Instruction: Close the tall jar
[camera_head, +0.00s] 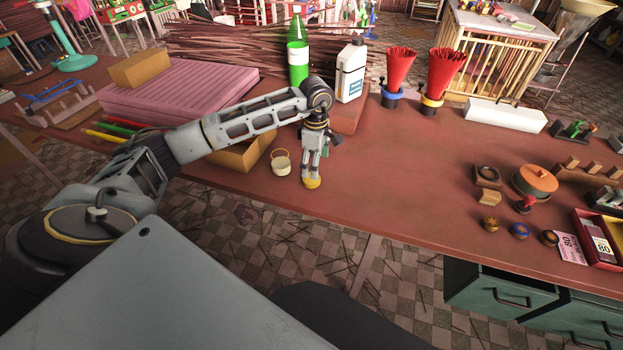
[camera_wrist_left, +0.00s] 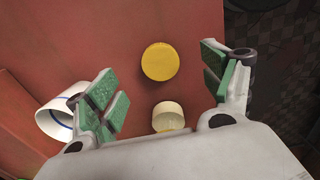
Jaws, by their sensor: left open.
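A small cream pot (camera_head: 281,168) with a yellowish ring at its top stands near the table's front edge. My left gripper (camera_head: 312,178) points down just right of it, over a yellow round piece (camera_head: 312,183), perhaps a lid. In the left wrist view, the yellow disc (camera_wrist_left: 158,61) lies flat beyond my open left fingers (camera_wrist_left: 165,92). My right gripper is out of view.
Behind the arm stand a green bottle (camera_head: 298,62) and a white bottle (camera_head: 351,70). Two red incense bundles (camera_head: 400,68) (camera_head: 445,72) stand in holders. An orange lidded pot (camera_head: 535,180) is at the right. The tabletop (camera_head: 410,165) right of the gripper is clear.

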